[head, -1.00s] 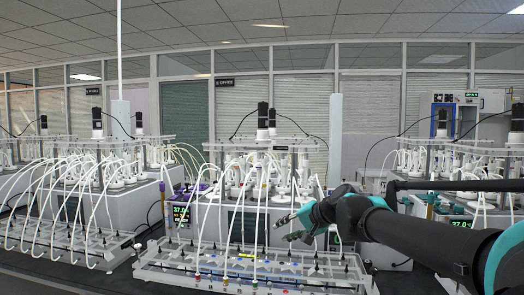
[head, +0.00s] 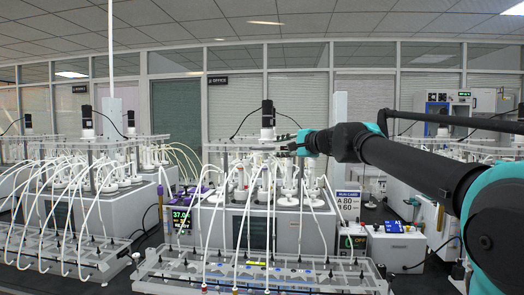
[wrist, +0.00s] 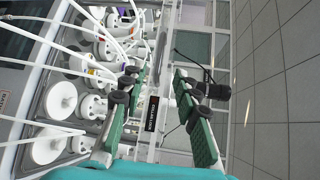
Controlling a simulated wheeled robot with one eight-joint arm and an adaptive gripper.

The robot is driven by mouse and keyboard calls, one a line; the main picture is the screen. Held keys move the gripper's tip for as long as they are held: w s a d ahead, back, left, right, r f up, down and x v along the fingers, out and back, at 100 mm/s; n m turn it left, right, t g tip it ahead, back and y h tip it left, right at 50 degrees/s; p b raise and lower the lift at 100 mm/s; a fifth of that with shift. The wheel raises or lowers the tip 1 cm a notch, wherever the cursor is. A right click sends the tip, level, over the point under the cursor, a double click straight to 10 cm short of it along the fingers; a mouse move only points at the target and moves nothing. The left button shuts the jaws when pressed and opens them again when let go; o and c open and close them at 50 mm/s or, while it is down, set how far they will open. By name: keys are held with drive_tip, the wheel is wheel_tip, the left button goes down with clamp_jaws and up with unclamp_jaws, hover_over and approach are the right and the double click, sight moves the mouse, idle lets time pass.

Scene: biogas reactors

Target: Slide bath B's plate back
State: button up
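The middle bath unit (head: 290,225) stands ahead with bottles and white tubes on it; I cannot read a letter B on it. Its clear top plate (head: 228,147) lies level above the bottles, with a black motor (head: 267,113) on it. My gripper (head: 298,143) is at the right part of this plate, at about its height. In the wrist view my gripper (wrist: 160,80) is open, with green-padded fingers apart. A pale strip with a black label (wrist: 152,113) runs between the fingers. I cannot tell whether either finger touches it.
A clear rack (head: 255,272) with tubes lies in front of the middle bath. Another bath with tubes (head: 90,185) stands left. A run card (head: 347,204) and a small white device (head: 397,246) stand right, below my arm. White bottles (wrist: 60,100) sit close beside my gripper.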

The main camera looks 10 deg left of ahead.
sight(263, 149)
drive_tip(key=x, duration=1)
drive_tip(key=shift+w+a, duration=0.2)
drive_tip(key=shift+w, duration=0.05)
clamp_jaws()
